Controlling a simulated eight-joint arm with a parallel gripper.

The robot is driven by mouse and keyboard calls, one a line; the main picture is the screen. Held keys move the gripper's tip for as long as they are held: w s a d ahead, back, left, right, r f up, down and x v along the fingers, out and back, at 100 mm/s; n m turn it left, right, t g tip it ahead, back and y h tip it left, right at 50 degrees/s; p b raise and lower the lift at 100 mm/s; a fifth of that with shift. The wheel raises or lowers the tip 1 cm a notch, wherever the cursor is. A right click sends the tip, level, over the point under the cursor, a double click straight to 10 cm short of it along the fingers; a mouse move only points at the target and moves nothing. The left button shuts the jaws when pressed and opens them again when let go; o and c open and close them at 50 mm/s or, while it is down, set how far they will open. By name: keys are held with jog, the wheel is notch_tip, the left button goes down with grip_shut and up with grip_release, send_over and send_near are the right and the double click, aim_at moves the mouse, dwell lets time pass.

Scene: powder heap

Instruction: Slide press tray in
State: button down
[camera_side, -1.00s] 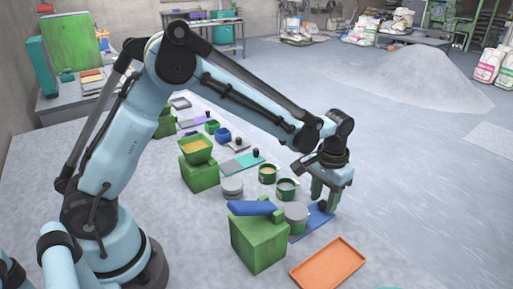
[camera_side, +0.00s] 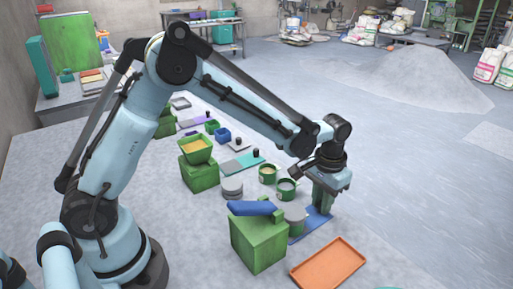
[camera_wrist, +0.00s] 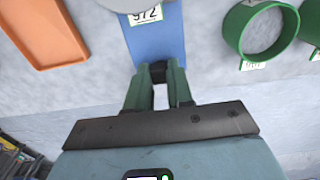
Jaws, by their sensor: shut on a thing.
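The blue press tray (camera_side: 313,226) lies flat on the work surface beside the green press (camera_side: 258,243) with its blue top piece (camera_side: 252,208). A grey round container (camera_side: 293,216) stands on the tray's end nearer the press. In the wrist view the tray (camera_wrist: 158,42) runs up from my fingers, and the container's label (camera_wrist: 146,14) reads 972. My gripper (camera_side: 322,205) is down at the tray's outer end. In the wrist view its green fingers (camera_wrist: 158,76) are shut on the small black handle (camera_wrist: 158,70) of the tray.
An orange tray (camera_side: 328,263) lies in front of the blue tray, with a gap between. Green pots (camera_side: 286,190) stand just behind; one also shows in the wrist view (camera_wrist: 262,30). A grey disc stack (camera_side: 232,188) is left of them.

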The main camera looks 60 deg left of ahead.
aim_at(292, 212)
jog(key=shift+s, duration=4.85)
jog(key=c, duration=1.1)
grip_release()
jog(key=shift+r, duration=3.8)
jog(key=shift+a, duration=0.1)
jog(key=shift+s+a+r, duration=0.15)
jog(key=shift+a+r, duration=0.1)
jog(key=shift+r, duration=0.1)
jog(key=shift+s+a+r+t, duration=0.7)
jog(key=shift+s+a+t, duration=0.15)
jog(key=shift+a+t, duration=0.4)
jog(key=shift+s+a+r+t, duration=0.7)
jog(key=shift+s+a+t, duration=0.15)
jog(key=shift+a+t, duration=0.4)
jog(key=shift+s+a+r+t, duration=0.8)
jog(key=shift+a+t, duration=0.3)
jog(key=shift+a, duration=0.3)
